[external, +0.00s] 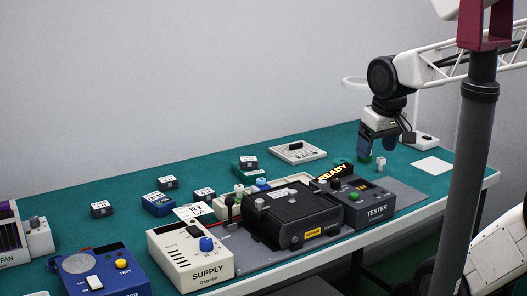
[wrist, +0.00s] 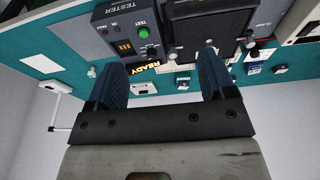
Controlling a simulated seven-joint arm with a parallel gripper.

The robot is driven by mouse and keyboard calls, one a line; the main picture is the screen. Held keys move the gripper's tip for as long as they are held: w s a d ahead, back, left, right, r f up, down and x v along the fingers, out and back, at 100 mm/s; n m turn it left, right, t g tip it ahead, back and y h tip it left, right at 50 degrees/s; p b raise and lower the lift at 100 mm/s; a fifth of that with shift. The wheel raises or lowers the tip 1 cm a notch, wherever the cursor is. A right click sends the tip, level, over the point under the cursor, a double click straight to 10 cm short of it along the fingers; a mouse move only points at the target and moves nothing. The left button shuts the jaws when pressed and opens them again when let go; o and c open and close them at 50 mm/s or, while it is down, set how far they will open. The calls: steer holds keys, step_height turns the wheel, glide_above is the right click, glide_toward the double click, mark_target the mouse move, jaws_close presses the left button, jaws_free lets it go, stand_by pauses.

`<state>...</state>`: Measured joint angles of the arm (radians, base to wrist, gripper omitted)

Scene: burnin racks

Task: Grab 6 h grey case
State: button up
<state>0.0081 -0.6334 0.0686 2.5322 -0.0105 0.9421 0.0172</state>
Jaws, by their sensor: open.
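Several small cases with white labels lie on the green bench in the external view; the print is too small for me to read hours. Dark grey ones are at the far left (external: 102,210), behind the blue case (external: 168,183), beside the card (external: 204,195) and at the back (external: 248,161), where it appears to sit on a teal case (external: 250,171). A blue case (external: 158,204) lies among them. I cannot tell which is the 6 h one. My gripper (external: 376,152) is open and empty above the bench's right part; its blue fingers are spread in the wrist view (wrist: 163,88).
A black unit (external: 292,212) sits mid-bench between the cream SUPPLY box (external: 190,256) and grey TESTER box (external: 366,207). A READY sign (external: 332,172) stands behind. A blue box (external: 98,272) and FAN unit (external: 10,240) are left.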

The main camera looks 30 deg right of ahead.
mark_target(203, 192)
steer(key=w+a+f+m+g+y, duration=0.1)
steer(key=w+a+f+m+y, duration=0.2)
steer(key=w, duration=0.8)
steer(key=w+a+f+m+g+y, duration=0.2)
steer(key=w+a+f+m+y, duration=0.2)
steer(key=w, duration=0.8)
steer(key=w+a+f+m+g+y, duration=0.1)
steer(key=w+a+f+m+y, duration=0.2)
steer(key=w, duration=0.9)
steer(key=shift+w+a+f+m+y, duration=0.1)
steer(key=shift+a+f+m, duration=0.35)
steer(key=shift+a, duration=0.2)
steer(key=shift+w+a+f+m+y, duration=0.1)
steer(key=shift+a+f+m, duration=0.35)
steer(key=shift+a, duration=0.2)
steer(key=shift+a+f+m+y, duration=0.1)
steer(key=shift+a+f+m, duration=0.35)
steer(key=shift+a, duration=0.2)
steer(key=w+f+m+y, duration=0.1)
steer(key=w+f, duration=0.2)
steer(key=w+a+f+m+y, duration=0.1)
steer(key=w+f+m, duration=0.1)
steer(key=w+f, duration=0.1)
steer(key=w+a+f+m+y, duration=0.1)
steer(key=w+f, duration=0.2)
steer(key=w, duration=0.1)
steer(key=shift+a+f, duration=0.1)
steer(key=shift+a, duration=0.1)
steer(key=shift+a, duration=0.1)
steer(key=shift+x, duration=1.2)
